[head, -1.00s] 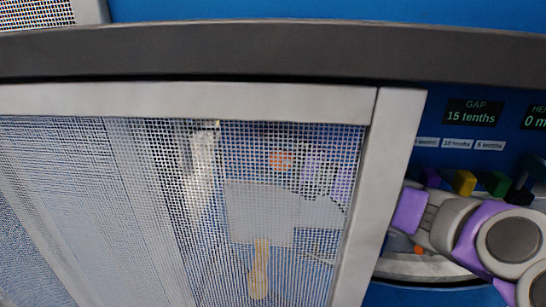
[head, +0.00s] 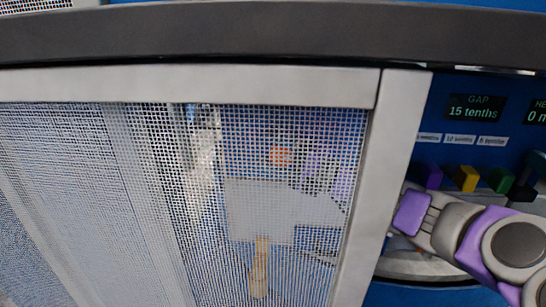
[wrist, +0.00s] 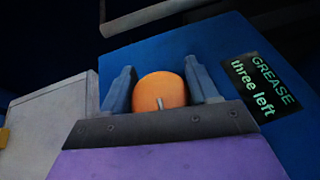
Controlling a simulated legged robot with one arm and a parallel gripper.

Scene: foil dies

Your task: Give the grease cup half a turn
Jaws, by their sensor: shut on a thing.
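The grease cup (wrist: 158,90) is a rounded orange knob with a small pale pin on its near side. It stands at a blue panel in the wrist view. My gripper (wrist: 159,66) is shut on it, with one blue-grey finger on each side. Beside it a dark label (wrist: 262,84) reads "GREASE three left". In the head view a blurred orange patch (head: 279,156) shows behind the mesh; I cannot tell for sure that it is the cup. My gripper's fingers cannot be made out there.
A mesh guard (head: 372,190) with a pale frame fills much of the head view, under a dark rail (head: 270,38). A grey block (wrist: 50,125) stands left in the wrist view.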

